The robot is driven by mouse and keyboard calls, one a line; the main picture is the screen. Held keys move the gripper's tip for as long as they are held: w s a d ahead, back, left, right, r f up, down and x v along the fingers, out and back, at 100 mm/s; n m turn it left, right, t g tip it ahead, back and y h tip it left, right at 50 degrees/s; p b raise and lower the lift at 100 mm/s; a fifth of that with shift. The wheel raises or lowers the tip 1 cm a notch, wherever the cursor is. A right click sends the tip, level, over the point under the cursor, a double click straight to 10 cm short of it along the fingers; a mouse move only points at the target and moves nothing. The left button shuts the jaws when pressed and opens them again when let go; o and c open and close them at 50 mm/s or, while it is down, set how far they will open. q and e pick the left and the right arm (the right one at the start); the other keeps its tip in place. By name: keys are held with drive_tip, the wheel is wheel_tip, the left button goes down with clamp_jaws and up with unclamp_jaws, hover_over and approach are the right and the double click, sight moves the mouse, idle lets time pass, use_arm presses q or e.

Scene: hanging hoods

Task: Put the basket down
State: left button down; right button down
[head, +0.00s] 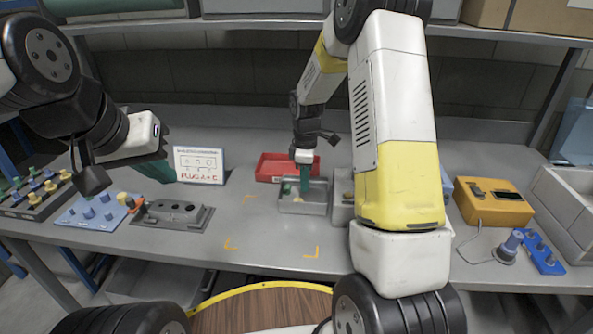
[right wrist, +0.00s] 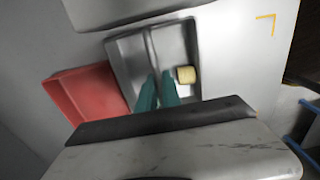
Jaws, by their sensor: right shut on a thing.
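The basket (head: 290,208) is a small grey metal tray with a divider, right of the middle of the bench in the head view. Whether the basket touches the bench I cannot tell. My left gripper (head: 160,171) hangs over the left of the bench, far from the basket; its finger gap is not clear.
A red tray (head: 268,168) lies right behind the basket, and a grey box (head: 342,208) is close on its right. Yellow corner marks (head: 312,253) show on clear bench in front. A white sign (head: 199,164), a grey fixture (head: 172,216) and a yellow device (head: 492,204) stand farther off.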

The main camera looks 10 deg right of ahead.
drive_tip(key=c, duration=2)
unclamp_jaws()
drive_tip(key=shift+f, duration=0.1)
drive_tip(key=o, duration=0.5)
drive_tip(key=shift+c, duration=0.2)
